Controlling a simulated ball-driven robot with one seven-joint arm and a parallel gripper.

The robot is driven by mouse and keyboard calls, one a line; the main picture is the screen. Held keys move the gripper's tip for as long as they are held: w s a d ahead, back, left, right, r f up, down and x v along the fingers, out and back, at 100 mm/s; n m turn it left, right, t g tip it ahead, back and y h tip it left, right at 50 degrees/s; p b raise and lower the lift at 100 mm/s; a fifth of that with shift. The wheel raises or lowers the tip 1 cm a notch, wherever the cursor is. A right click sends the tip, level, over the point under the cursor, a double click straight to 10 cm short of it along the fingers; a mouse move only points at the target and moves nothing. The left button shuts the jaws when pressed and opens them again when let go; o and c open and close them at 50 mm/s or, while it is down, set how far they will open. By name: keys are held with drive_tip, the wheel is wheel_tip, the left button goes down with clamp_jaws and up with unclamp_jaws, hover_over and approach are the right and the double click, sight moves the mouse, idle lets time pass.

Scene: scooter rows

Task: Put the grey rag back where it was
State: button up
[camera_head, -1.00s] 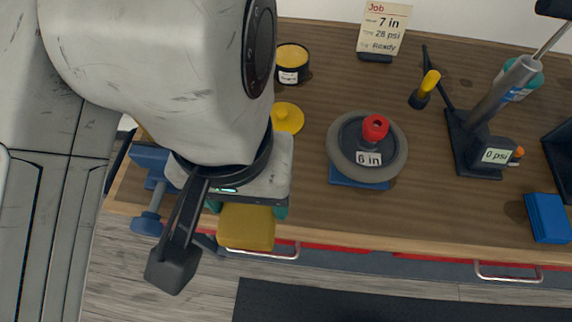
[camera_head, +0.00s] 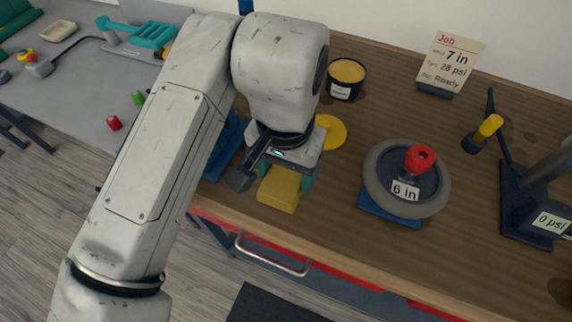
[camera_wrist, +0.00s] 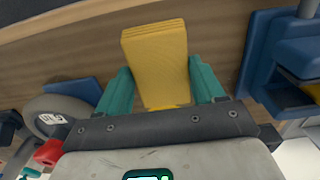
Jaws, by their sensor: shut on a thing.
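My gripper (camera_head: 284,186) has teal fingers and is shut on a yellow folded cloth (camera_head: 279,190). It is at the front left of the wooden bench (camera_head: 330,222), close to the front edge. In the wrist view the layered yellow cloth (camera_wrist: 156,62) sits between the two fingers (camera_wrist: 162,82) and sticks out beyond them. Whether it touches the bench top I cannot tell. I see no grey rag in either view; the cloth in my gripper is yellow.
A wheel (camera_head: 378,180) marked "6 in" with a red knob (camera_head: 420,158) stands to the right. A yellow lid (camera_head: 331,132) and a black tin (camera_head: 346,79) are behind. A blue vise (camera_wrist: 285,58) is close beside my gripper. A grey table (camera_head: 75,80) is at left.

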sight(285, 178)
drive_tip(key=shift+w+f, duration=0.65)
drive_tip(key=shift+f, duration=0.1)
drive_tip(key=shift+w+a+f, duration=0.1)
drive_tip(key=shift+w+f, duration=0.05)
drive_tip(key=shift+f, duration=0.75)
drive_tip(key=shift+w+f, duration=0.1)
drive_tip(key=shift+f, duration=0.8)
drive_tip(key=shift+f, duration=0.15)
drive_tip(key=o, duration=1)
wheel_tip(285, 178, up, 12)
drive_tip(key=shift+r, duration=0.2)
